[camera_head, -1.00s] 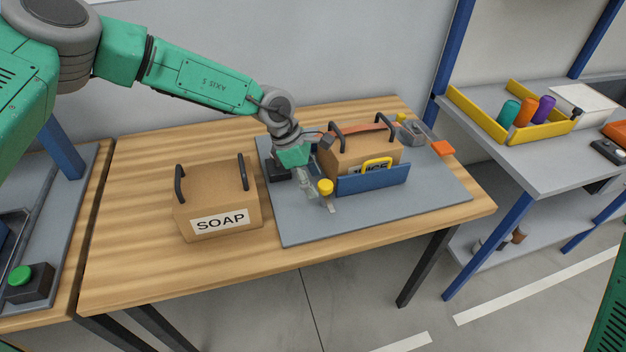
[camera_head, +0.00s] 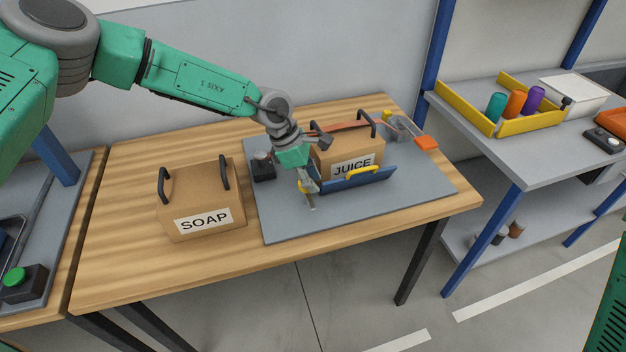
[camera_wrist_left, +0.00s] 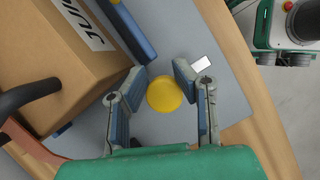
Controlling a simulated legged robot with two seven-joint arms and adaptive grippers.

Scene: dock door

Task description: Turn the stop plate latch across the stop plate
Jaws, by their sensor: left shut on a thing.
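The blue stop plate (camera_head: 375,179), with a yellow handle (camera_head: 362,172), stands low along the front of the JUICE box (camera_head: 335,150). My left gripper (camera_head: 311,189) is at the left end of the plate, pointing down. In the left wrist view its fingers (camera_wrist_left: 160,92) are on either side of a round yellow knob (camera_wrist_left: 164,94), apparently the latch's, and are shut on it. A pale metal tab (camera_wrist_left: 203,63) shows beyond the knob; how it joins the knob is hidden. The plate's edge (camera_wrist_left: 128,28) is beside the left finger. My right gripper is not in view.
The grey board (camera_head: 400,208) is bare in front of the plate. A SOAP box (camera_head: 203,190) stands left of it on the wooden table. A black block (camera_head: 263,170) is behind my gripper. An orange-ended part (camera_head: 427,143) lies right of the JUICE box.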

